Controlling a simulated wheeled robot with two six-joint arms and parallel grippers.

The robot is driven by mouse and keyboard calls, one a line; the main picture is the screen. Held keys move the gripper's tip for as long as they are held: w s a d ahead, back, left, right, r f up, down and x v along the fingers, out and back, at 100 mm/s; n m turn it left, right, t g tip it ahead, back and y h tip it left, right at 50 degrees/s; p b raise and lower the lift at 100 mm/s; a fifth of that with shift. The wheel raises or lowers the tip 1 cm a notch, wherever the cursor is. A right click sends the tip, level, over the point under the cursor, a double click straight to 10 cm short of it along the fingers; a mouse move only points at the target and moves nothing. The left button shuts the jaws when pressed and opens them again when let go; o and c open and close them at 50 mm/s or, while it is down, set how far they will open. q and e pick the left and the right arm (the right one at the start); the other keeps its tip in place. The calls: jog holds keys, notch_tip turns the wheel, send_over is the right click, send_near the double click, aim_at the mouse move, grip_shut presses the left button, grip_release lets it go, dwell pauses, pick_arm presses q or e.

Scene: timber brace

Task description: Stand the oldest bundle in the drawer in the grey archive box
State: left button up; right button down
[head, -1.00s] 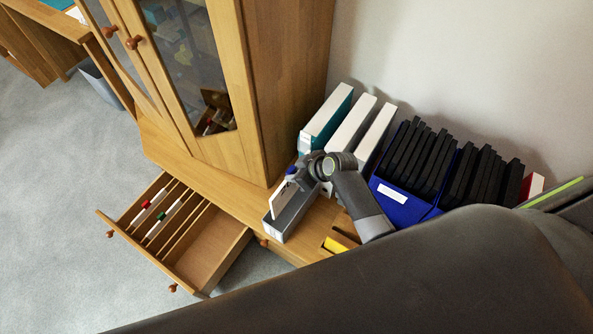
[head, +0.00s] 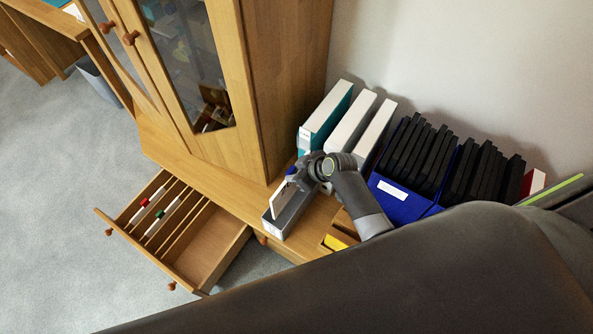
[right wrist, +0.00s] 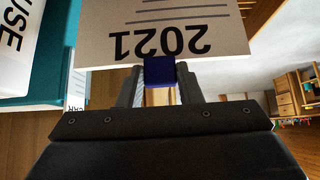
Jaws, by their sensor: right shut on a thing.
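The open drawer (head: 207,262) holds a bundle with a red tab (head: 145,203) and a bundle with a green tab (head: 160,214), both between dividers in its left part. The grey archive box (head: 276,228) stands on the wooden ledge right of the drawer. My right gripper (head: 293,173) is above the box, shut on the blue tab of a white bundle (head: 279,201). In the right wrist view this bundle (right wrist: 165,42) reads 2021. It is upright, slightly tilted, and its lower part appears to be inside the box. My left gripper is not in view.
A teal binder (head: 323,122) and two white binders (head: 350,127) stand behind the box. A blue holder (head: 400,206) with several black folders stands to the right. A small yellow item (head: 335,243) lies in a wooden tray. A glazed cabinet (head: 255,90) rises behind the drawer.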

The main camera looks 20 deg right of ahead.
jog(key=shift+r, duration=0.1)
dwell(0.5)
jog(key=b, duration=0.6)
send_over(293, 191)
jog(key=s, duration=0.1)
jog(key=shift+s+d+f, duration=0.1)
jog(key=shift+d+f, duration=0.1)
jog(key=shift+f, duration=1.85)
jog(key=shift+s+d+f, duration=0.1)
jog(key=shift+d+f, duration=0.05)
jog(key=shift+f, duration=1.85)
jog(key=shift+f+b, duration=1)
jog(key=shift+b, duration=0.05)
jog(key=shift+f+b, duration=0.7)
jog(key=shift+f, duration=0.45)
jog(key=shift+c, duration=2.3)
grip_release()
